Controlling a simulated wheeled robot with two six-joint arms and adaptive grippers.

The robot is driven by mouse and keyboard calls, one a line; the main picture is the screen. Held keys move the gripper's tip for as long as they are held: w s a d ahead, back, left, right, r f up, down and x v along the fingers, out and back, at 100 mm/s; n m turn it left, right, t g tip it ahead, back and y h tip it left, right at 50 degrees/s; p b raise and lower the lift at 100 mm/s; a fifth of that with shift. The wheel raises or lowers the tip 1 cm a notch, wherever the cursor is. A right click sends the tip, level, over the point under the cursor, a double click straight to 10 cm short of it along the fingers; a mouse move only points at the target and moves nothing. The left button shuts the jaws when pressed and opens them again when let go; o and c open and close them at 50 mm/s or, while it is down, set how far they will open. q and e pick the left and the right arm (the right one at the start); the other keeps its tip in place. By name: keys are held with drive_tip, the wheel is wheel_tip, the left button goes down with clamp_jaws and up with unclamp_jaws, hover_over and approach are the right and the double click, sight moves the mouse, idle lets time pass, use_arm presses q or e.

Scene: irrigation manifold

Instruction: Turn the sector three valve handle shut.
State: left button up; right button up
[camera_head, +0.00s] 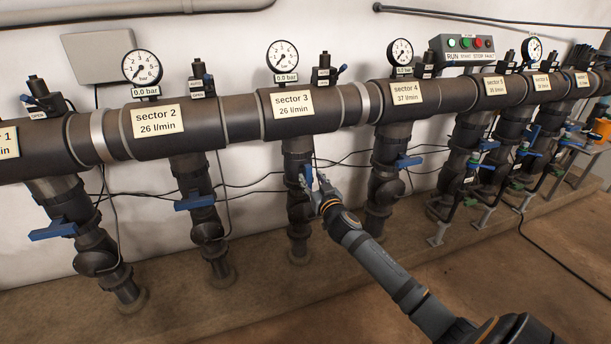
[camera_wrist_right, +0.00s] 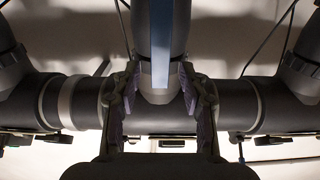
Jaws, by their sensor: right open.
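The sector three valve handle (camera_head: 308,174) is a blue lever on the dark drop pipe below the "sector 3" label (camera_head: 293,104). It shows only in part in the head view, beside my gripper. In the right wrist view the blue handle (camera_wrist_right: 161,50) runs lengthwise along its pipe, its end between my fingertips. My right gripper (camera_head: 317,186) is at the handle, with its fingers apart on either side in the wrist view (camera_wrist_right: 159,82). I see a gap at both sides, and cannot tell the depth. My left gripper is not in view.
The sector 2 handle (camera_head: 195,201) and sector 4 handle (camera_head: 408,162) stick out sideways on the neighbouring drop pipes. The thick main pipe (camera_head: 240,121) runs above. Thin black cables hang along the wall behind. The floor in front is clear.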

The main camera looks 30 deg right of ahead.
sight(309, 175)
drive_tip(key=shift+x, duration=1.95)
drive_tip(key=shift+c, duration=0.5)
clamp_jaws()
